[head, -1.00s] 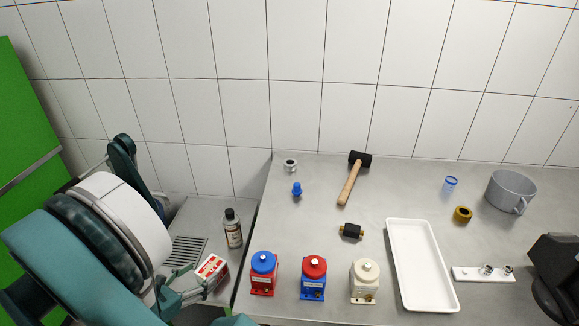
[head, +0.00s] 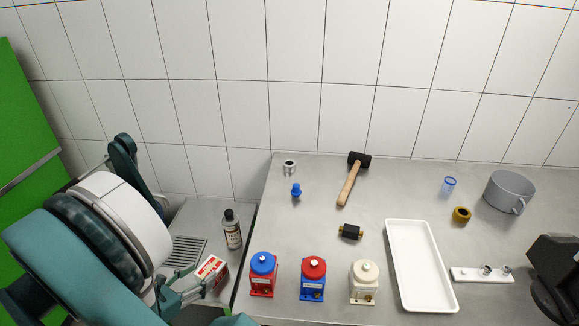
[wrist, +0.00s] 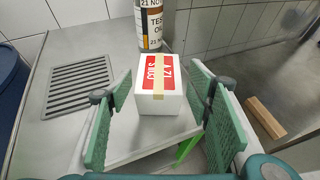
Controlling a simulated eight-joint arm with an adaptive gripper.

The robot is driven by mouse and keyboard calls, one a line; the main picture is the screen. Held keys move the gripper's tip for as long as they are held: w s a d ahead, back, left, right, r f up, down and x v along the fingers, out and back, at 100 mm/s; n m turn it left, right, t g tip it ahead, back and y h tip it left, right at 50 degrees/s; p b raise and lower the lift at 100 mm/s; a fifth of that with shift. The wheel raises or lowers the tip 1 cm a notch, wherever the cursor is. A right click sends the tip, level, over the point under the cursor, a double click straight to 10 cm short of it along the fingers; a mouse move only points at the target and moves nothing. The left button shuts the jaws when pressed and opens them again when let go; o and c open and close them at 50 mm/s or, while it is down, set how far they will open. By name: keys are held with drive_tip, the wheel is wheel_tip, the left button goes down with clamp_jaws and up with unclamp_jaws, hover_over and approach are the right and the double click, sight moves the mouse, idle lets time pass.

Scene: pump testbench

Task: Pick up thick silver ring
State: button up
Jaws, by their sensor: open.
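A small silver ring-like piece (head: 289,166) sits at the back left of the steel bench in the head view. Two more small silver pieces (head: 487,270) are on a white strip (head: 468,275) at the right; which one is the thick ring I cannot tell for sure. My gripper (head: 184,286) is at the lower left in the head view, far from all of them. In the wrist view my gripper (wrist: 160,78) is open and empty, its two green fingers on either side of the view of a white and red box (wrist: 158,92). No silver ring shows in the wrist view.
A bottle (head: 232,229) stands behind the box on a lower side surface. Red (head: 262,275), blue (head: 312,280) and cream (head: 364,284) pumps line the bench front. A mallet (head: 350,184), blue piece (head: 296,190), white tray (head: 394,262) and grey mug (head: 509,192) are also there.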

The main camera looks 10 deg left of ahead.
drive_tip(key=shift+w+d+r+p, duration=0.25)
drive_tip(key=shift+d+r+p, duration=0.05)
drive_tip(key=shift+r+p, duration=0.25)
drive_tip(key=w+d+r+m+g+p, duration=0.4)
drive_tip(key=w+r+p, duration=0.35)
drive_tip(key=w, duration=0.35)
drive_tip(key=w+d+r+m+g+p, duration=0.35)
drive_tip(key=w+r+p, duration=0.4)
drive_tip(key=w, duration=0.35)
wheel_tip(320, 180, up, 14)
drive_tip(key=m+g+y+p, duration=0.2)
drive_tip(key=m+g+y, duration=0.1)
drive_tip(key=m+g, duration=0.2)
hover_over(289, 163)
drive_tip(key=a, duration=0.1)
drive_tip(key=shift+w+a+r, duration=0.15)
drive_tip(key=shift+w, duration=0.05)
drive_tip(key=shift+d+f, duration=0.2)
drive_tip(key=shift+f, duration=1.1)
drive_tip(key=shift+d+f, duration=0.2)
drive_tip(key=shift+f, duration=1.1)
drive_tip(key=shift+d+f, duration=0.2)
drive_tip(key=shift+f, duration=1.1)
